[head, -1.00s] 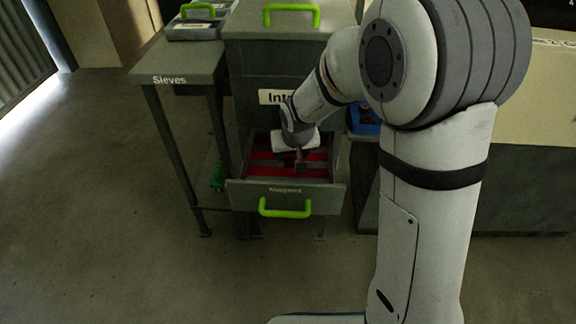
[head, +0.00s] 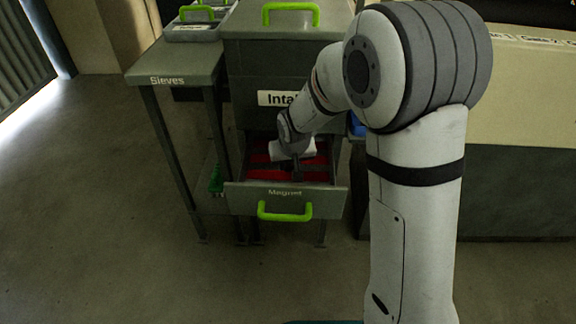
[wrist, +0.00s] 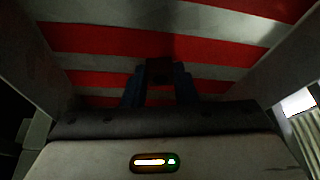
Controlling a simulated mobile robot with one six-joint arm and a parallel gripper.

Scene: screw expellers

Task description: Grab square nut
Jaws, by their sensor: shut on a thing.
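My gripper (head: 296,170) reaches down into the open Magnet drawer (head: 284,201). In the wrist view its two dark blue fingers (wrist: 159,84) are closed on a small dark piece. This piece is the square nut (wrist: 160,72), as far as I can tell; its outline is dim and partly hidden by the fingers. It shows against the red and grey striped drawer floor (wrist: 150,40). In the head view the fingers hide the nut.
The drawer walls stand close on both sides of my gripper. The drawer has a green handle (head: 284,211) in front. Above it is the Intake cabinet (head: 250,60). The Sieves table (head: 180,72) stands at left. The floor in front is clear.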

